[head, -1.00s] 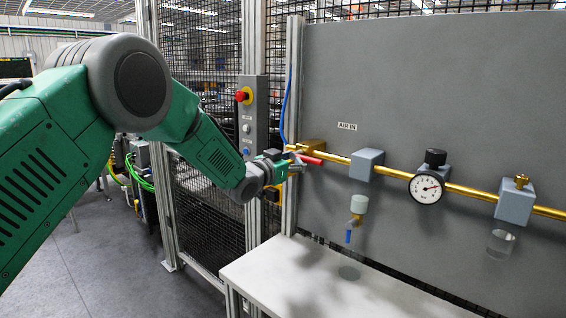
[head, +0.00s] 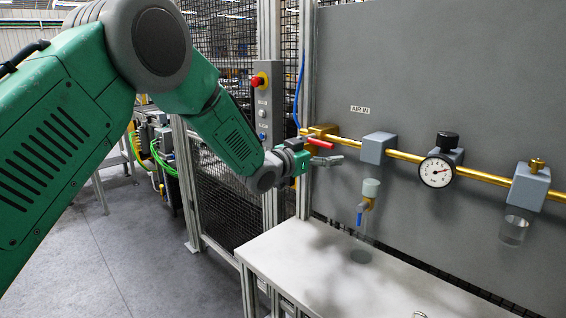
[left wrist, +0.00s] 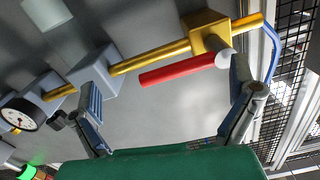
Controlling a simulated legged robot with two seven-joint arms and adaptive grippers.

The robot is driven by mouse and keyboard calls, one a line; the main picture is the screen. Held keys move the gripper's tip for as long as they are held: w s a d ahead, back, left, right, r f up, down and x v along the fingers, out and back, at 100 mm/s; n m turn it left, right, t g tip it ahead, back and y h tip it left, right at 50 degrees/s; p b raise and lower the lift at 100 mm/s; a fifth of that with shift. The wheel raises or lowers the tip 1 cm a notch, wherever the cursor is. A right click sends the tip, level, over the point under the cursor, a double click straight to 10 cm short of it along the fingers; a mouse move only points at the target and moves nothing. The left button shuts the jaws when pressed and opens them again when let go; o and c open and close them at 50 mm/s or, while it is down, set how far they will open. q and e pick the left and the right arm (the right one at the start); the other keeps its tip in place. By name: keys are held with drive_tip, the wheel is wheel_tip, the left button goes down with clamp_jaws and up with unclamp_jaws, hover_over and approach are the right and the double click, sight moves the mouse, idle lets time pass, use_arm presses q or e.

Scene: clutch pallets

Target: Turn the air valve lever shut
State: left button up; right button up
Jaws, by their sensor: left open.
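The air valve has a brass body (head: 322,130) at the left end of the brass pipe, near the AIR IN label. Its red lever (head: 318,143) points right, roughly along the pipe. My left gripper (head: 325,153) is open at the lever, reaching in from the left. In the left wrist view the red lever (left wrist: 175,72) lies across the space between the two spread fingers (left wrist: 163,78), its white-ended pivot close to the right finger. The brass body (left wrist: 207,32) shows behind it. Whether a finger touches the lever cannot be told. My right gripper is not recognisable.
Along the pipe are a grey block (head: 376,148), a pressure gauge (head: 436,172) and another grey block (head: 529,187). A filter bowl with a blue tap (head: 360,214) is below. A white table (head: 330,265) stands underneath. A control box with a red button (head: 260,80) is left of the panel.

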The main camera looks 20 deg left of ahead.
use_arm(q)
drive_tip(key=v, duration=1.3)
drive_tip(key=shift+a, duration=0.35)
use_arm(e)
drive_tip(key=shift+r, duration=0.15)
use_arm(q)
drive_tip(key=shift+w+a+f, duration=0.1)
drive_tip(key=shift+a+f, duration=0.1)
drive_tip(key=shift+a, duration=0.05)
use_arm(e)
drive_tip(key=shift+a, duration=0.1)
